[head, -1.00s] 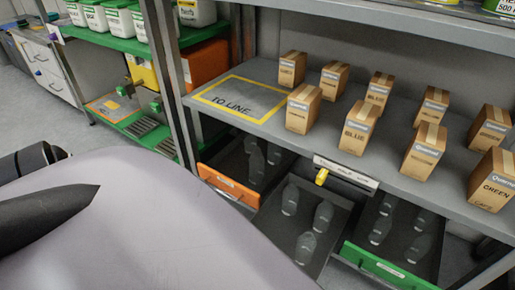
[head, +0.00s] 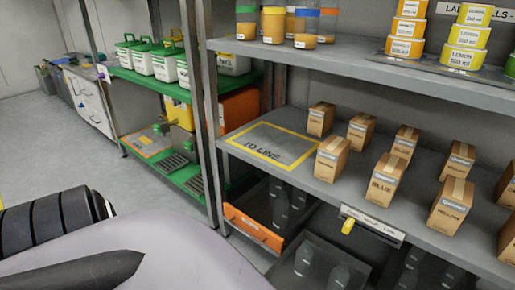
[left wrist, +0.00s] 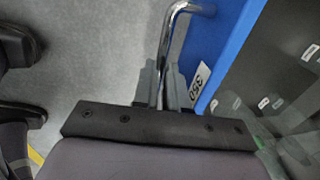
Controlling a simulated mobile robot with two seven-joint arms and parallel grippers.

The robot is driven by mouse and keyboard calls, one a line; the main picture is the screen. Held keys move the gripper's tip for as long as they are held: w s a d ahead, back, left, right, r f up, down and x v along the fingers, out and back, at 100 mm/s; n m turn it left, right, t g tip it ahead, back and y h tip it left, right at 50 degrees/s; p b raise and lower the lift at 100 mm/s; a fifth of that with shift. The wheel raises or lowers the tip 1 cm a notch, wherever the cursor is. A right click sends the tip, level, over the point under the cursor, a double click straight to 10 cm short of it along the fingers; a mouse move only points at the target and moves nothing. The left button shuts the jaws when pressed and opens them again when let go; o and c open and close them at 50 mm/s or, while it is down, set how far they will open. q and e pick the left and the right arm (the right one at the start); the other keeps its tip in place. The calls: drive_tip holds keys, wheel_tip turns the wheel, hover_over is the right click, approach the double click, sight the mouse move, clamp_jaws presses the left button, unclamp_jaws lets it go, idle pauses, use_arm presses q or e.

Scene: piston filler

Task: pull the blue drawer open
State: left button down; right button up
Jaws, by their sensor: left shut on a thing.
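The blue drawer's front (left wrist: 232,40) shows in the left wrist view as a slanting blue strip with a white label reading 350 (left wrist: 196,80). A bent chrome handle (left wrist: 169,38) stands out from its left side. My left gripper (left wrist: 166,80) is shut on this handle, one finger on each side of the bar. To the right of the blue front is a dark space (left wrist: 285,70) holding several white-labelled things. The blue drawer is not visible in the head view. My right gripper is in neither view.
In the head view an orange drawer (head: 252,229) stands out below the shelf, with dark bottles in it. Small cartons (head: 384,179) stand on the grey shelf (head: 225,143). A green rack (head: 140,84) stands at left; the floor (head: 150,200) before it is clear.

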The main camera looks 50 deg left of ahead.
use_arm(q)
drive_tip(key=c, duration=1.2)
unclamp_jaws()
drive_tip(key=shift+o, duration=0.2)
drive_tip(key=shift+r, duration=0.1)
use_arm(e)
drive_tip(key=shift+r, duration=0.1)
use_arm(q)
wheel_tip(320, 180, up, 7)
drive_tip(key=s+p, duration=0.1)
drive_tip(key=p, duration=0.3)
drive_tip(key=shift+s+d, duration=0.15)
drive_tip(key=shift+s, duration=0.05)
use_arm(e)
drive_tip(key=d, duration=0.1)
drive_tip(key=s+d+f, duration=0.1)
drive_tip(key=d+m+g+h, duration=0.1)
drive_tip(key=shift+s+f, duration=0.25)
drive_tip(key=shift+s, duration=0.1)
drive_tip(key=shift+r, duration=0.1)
